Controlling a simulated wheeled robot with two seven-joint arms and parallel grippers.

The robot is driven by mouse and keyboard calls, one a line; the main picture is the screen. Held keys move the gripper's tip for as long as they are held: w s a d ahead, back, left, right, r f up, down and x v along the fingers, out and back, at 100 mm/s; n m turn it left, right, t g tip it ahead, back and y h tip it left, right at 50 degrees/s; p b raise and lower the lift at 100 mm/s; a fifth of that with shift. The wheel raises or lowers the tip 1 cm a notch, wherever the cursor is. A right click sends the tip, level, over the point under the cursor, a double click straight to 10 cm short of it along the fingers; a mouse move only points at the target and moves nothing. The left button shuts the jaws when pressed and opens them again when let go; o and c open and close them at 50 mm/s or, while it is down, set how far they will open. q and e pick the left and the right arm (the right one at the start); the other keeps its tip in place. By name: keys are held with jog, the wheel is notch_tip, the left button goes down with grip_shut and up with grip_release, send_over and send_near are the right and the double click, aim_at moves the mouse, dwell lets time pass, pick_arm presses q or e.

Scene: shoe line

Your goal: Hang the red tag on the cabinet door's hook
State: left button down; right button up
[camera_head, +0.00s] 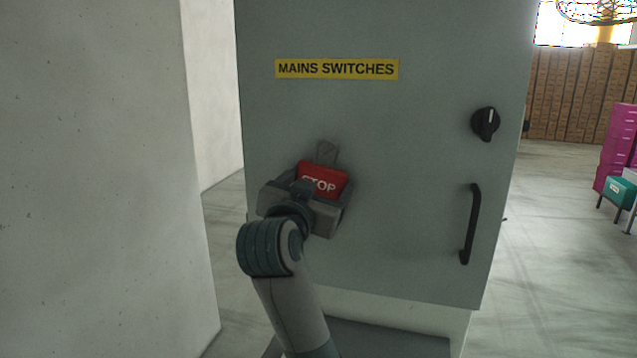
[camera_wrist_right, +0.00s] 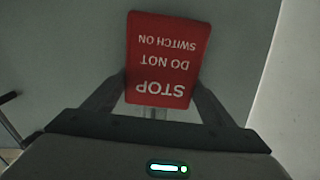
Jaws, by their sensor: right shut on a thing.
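The red tag (camera_head: 322,180) with white STOP lettering is in front of the grey cabinet door (camera_head: 420,150). My right gripper (camera_head: 316,190) is shut on it, and the arm comes up from below. In the right wrist view the tag (camera_wrist_right: 168,58) appears upside down, reading STOP DO NOT SWITCH ON, with a finger at each side. A small grey tab (camera_head: 327,150) shows just above the tag; I cannot tell whether it is the hook or the tag's own hanger. Whether the tag touches the door or hook is unclear. My left gripper is out of view.
The door carries a yellow MAINS SWITCHES label (camera_head: 337,69), a black rotary knob (camera_head: 485,123) and a black handle (camera_head: 471,224) at right. A pale wall (camera_head: 95,170) stands close at left. Magenta boxes (camera_head: 619,150) and a teal box (camera_head: 620,191) are far right.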

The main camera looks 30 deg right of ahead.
jog(key=shift+f, duration=0.15)
jog(key=o, duration=1.4)
jog(key=shift+c, duration=0.2)
jog(key=shift+w, duration=0.15)
jog(key=shift+s+a+f+b, duration=0.1)
jog(key=shift+s+a+b, duration=0.15)
jog(key=shift+s+b, duration=0.25)
jog(key=b+v, duration=0.4)
jog(key=v, duration=1.2)
jog(key=shift+a, duration=0.3)
